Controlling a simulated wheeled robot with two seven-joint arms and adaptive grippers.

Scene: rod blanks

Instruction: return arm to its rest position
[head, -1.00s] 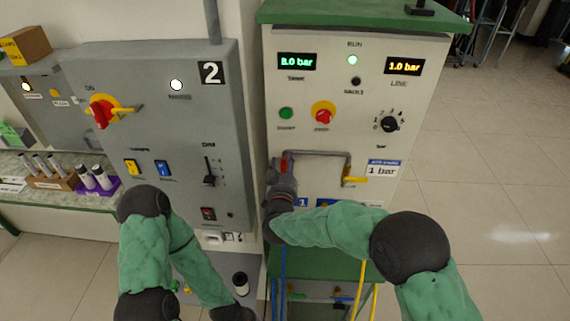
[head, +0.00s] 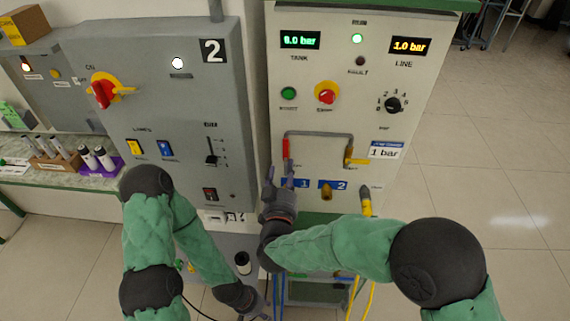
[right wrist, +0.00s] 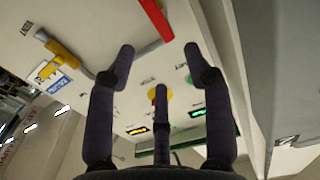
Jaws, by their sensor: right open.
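My right gripper (head: 279,178) is open and empty in front of the white panel, just below the red valve handle (head: 285,149). The red handle points straight down and is clear of the fingers in the right wrist view (right wrist: 155,17), which shows the finger tips apart. My left gripper (head: 257,308) is low at the bottom edge of the head view; its fingers are too small and cut off to judge.
A yellow valve handle (head: 357,162) sits on the right end of the grey pipe (head: 320,134). Below are a brass port (head: 326,191) and a yellow hose fitting (head: 366,203). The grey cabinet (head: 150,110) stands left. Open floor (head: 500,190) lies right.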

